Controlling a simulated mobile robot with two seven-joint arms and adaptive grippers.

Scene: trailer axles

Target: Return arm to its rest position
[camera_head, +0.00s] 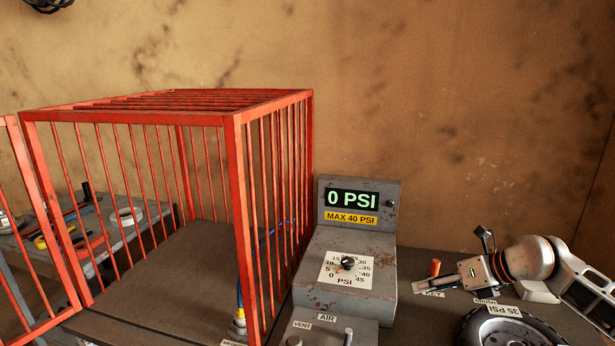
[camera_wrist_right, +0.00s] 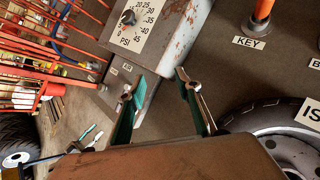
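My right gripper (camera_head: 450,286) is at the right of the head view, over the bench beside the grey pressure unit (camera_head: 345,270). In the right wrist view, its two green-padded fingers (camera_wrist_right: 160,90) stand apart with nothing held between them. The orange and white wrist of my right arm (camera_head: 530,258) is behind it. My left arm and gripper do not show in the head view.
A red barred cage (camera_head: 240,180) stands left of the pressure unit, which reads 0 PSI. A tyre (camera_head: 510,330) is below my right arm. An orange-handled key (camera_head: 435,267) stands near the gripper. A side bench (camera_head: 150,215) holds tools.

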